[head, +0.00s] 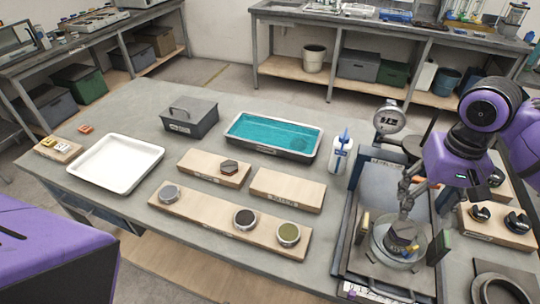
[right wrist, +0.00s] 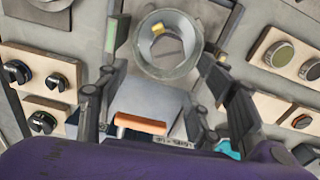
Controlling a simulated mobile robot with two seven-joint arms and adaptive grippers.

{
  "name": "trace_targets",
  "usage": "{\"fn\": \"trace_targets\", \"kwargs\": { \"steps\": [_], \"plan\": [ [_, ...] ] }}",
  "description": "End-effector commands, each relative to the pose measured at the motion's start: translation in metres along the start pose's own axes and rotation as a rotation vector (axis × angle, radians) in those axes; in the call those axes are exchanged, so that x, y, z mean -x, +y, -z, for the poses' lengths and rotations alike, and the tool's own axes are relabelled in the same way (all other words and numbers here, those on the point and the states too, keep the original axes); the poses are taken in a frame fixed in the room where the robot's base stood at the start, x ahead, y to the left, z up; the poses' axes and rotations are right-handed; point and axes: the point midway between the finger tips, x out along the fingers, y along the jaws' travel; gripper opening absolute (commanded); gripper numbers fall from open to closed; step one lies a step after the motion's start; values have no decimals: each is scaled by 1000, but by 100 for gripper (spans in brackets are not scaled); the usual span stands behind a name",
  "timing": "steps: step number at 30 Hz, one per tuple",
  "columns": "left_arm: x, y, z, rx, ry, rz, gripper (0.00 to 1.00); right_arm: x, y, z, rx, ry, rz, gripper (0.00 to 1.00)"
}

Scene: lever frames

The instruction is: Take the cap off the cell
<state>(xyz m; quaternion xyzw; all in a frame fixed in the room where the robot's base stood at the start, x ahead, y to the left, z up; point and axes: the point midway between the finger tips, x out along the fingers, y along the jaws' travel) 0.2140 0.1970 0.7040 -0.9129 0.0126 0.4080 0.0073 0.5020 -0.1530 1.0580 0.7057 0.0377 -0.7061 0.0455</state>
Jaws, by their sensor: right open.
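The cell (head: 384,256) is a round, pale ring-walled vessel standing in the lever frame at the right of the head view. A dark grey cap (head: 402,233) sits in its middle. In the right wrist view the cell (right wrist: 137,54) shows near the top centre, with a small brass piece on it; the cap is hard to make out there. My right gripper (head: 405,200) is above the cap, pointing down and apart from it. Its fingers (right wrist: 155,95) are spread wide with nothing between them. My left arm shows at the lower left; its gripper is out of view.
A dial gauge (head: 389,120) stands behind the cell, near my right arm. A white bottle (head: 341,158) is left of the frame. Boards with round discs (head: 215,225), a teal water tray (head: 272,133) and a white tray (head: 115,163) lie further left. Knobbed boards (head: 495,235) lie right.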

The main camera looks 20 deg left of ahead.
Motion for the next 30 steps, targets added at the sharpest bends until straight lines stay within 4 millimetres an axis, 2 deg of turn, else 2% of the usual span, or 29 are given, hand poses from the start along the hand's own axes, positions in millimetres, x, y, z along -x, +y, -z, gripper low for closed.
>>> {"fn": "trace_targets", "kwargs": {
  "steps": [4, 14, 22, 29, 30],
  "plan": [
    [-1, -1, 0, -6, 0, 0, 31, -6, 0, 0, -65, -1, -1, 61],
    [-1, -2, -2, -6, -3, 1, 31, -36, -2, -2, -66, 0, -1, 61],
    [-2, 2, -2, 6, -1, 1, 31, -75, -4, -6, -66, 0, -1, 61],
    [-2, 2, -1, 8, 0, 1, 31, -78, -4, -6, -65, 4, -2, 61],
    [-2, 2, -1, 8, 0, 1, 31, -78, -4, -6, -65, 4, -2, 58]
  ]
}}
